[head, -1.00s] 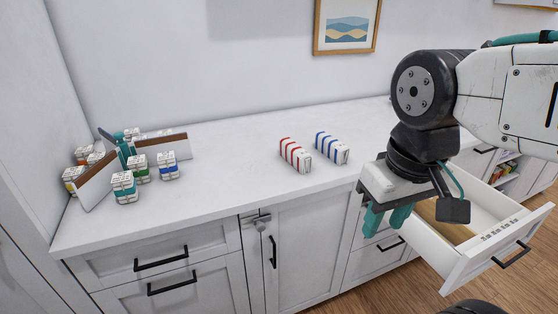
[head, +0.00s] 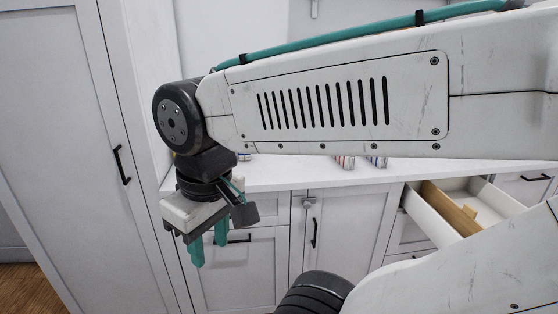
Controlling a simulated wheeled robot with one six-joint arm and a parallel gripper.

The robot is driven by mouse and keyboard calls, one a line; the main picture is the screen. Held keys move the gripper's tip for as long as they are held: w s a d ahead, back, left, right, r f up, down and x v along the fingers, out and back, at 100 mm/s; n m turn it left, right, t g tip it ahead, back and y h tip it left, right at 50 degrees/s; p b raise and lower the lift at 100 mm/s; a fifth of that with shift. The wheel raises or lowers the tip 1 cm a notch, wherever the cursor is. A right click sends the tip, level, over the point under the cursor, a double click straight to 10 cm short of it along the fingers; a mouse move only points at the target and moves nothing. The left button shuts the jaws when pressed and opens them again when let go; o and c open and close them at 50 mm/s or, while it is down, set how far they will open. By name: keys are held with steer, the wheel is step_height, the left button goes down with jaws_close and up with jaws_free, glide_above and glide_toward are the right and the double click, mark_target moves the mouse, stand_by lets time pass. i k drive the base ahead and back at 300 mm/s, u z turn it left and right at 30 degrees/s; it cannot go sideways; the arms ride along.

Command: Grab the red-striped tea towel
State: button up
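The red-striped tea towel (head: 345,162) lies folded on the white counter. Only its lower front edge shows under my forearm, which hides the rest. The blue-striped towel (head: 378,162) lies just to its right, also mostly hidden. My gripper (head: 209,246) points down in front of the counter's left part, well left of the red-striped towel. Its two teal fingers are apart with nothing between them, so it is open and empty.
The counter (head: 270,178) is largely hidden behind my arm. An open drawer (head: 455,222) with a wooden divider juts out at the right. A tall white cabinet (head: 70,130) stands at the left. A small latch (head: 308,203) sits on the cupboard front.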

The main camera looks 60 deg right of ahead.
mark_target(348, 163)
steer(key=u, duration=0.35)
steer(key=i, duration=1.3)
steer(key=z, duration=3.25)
